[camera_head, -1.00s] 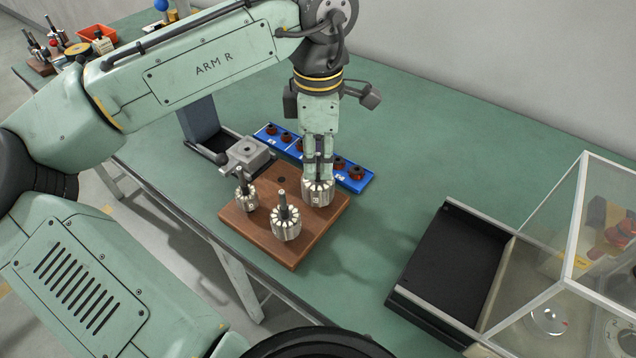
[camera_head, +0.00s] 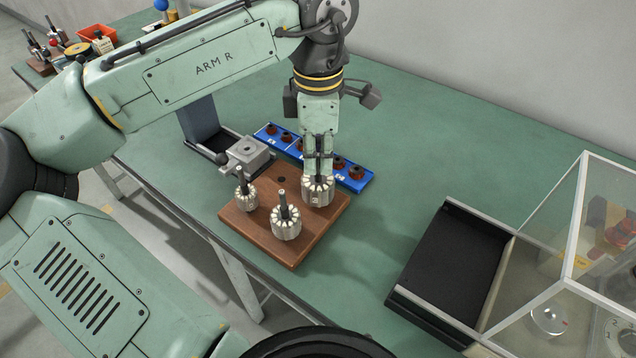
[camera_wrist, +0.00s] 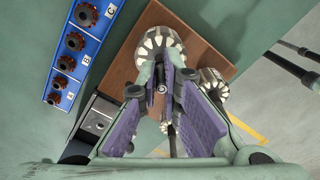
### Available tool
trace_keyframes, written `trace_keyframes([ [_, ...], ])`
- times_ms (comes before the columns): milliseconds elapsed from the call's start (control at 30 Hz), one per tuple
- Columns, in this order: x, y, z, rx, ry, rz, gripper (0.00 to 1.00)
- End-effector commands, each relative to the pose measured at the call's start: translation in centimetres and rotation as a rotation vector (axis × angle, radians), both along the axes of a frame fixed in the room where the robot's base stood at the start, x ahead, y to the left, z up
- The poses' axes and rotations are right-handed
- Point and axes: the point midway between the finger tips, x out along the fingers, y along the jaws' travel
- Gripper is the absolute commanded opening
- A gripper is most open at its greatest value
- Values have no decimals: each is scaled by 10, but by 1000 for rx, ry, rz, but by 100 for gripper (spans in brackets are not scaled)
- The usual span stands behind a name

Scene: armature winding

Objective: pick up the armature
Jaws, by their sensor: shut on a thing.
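Three pale, slotted armatures with dark shafts stand upright on a brown wooden block. My gripper (camera_head: 318,158) points down over the armature at the block's back right (camera_head: 318,190) and is shut on its shaft. This armature also shows in the wrist view (camera_wrist: 158,45), behind the purple-padded fingers (camera_wrist: 163,90). It still appears to be at the block's surface; the fingers hide part of its shaft. The front armature (camera_head: 286,223) and the smaller left armature (camera_head: 246,197) stand free of the gripper. The wooden block (camera_head: 290,248) has an empty dark hole near its back.
A blue tray (camera_head: 355,186) with several red-brown rings lies just behind the block. A grey metal fixture (camera_head: 247,153) stands to its left. A black tray (camera_head: 450,260) and a clear-walled case (camera_head: 575,260) stand at right. The green bench (camera_head: 450,150) is clear at back right.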

Motion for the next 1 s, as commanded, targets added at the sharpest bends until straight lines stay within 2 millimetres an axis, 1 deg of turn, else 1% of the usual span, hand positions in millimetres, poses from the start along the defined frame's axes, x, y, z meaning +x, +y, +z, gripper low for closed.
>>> trace_keyframes([
  [333,0,0,1,0,-1,0,0],
  [467,1,0,8,0,-2,1,0],
  [567,1,0,23,0,-4,1,0],
  [800,1,0,71,0,-3,2,0],
  [900,1,0,86,1,-3,1,0],
  [1000,0,0,96,-1,-1,0,0],
])
